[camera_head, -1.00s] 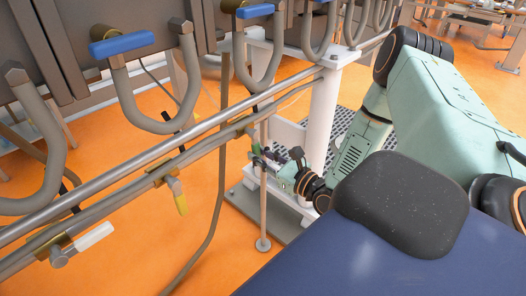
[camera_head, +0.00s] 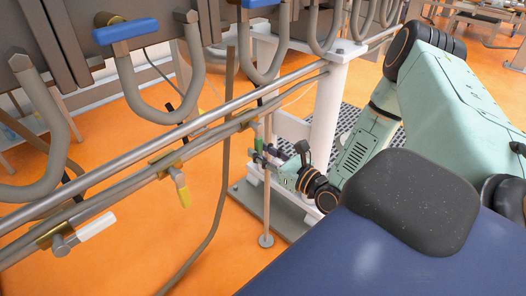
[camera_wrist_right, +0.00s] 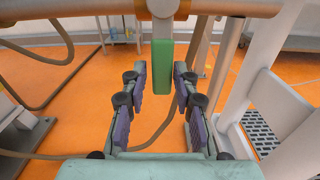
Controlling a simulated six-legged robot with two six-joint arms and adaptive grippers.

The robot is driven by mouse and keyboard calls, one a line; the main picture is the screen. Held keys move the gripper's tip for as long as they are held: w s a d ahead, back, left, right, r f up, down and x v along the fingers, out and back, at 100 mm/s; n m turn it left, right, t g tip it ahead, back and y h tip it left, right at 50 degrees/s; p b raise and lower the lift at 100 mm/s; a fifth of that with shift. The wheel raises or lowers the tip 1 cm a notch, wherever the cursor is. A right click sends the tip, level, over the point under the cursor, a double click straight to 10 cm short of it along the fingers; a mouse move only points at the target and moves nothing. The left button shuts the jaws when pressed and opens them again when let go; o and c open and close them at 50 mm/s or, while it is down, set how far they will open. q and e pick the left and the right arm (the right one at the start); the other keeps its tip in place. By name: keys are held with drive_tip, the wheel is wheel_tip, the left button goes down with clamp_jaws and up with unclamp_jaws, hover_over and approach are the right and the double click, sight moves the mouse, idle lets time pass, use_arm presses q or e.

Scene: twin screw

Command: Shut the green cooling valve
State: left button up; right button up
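The green valve handle (camera_wrist_right: 163,68) hangs down from a fitting on a pipe in the right wrist view. My right gripper (camera_wrist_right: 160,72) is open, its two fingers on either side of the green handle with a gap to each. In the head view the right gripper (camera_head: 272,158) is at the pipe near the white post, and the green handle (camera_head: 259,145) shows only as a small patch there. My left gripper is not in view.
A yellow-handled valve (camera_head: 182,190) and a white-handled valve (camera_head: 96,226) hang on the same pipe run to the left. Blue handles (camera_head: 125,30) sit above on curved pipes. A white post (camera_head: 326,112) stands close beside the right gripper.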

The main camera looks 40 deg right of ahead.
drive_tip(key=shift+o, duration=1.1)
drive_tip(key=shift+w, duration=0.1)
drive_tip(key=shift+d, duration=0.1)
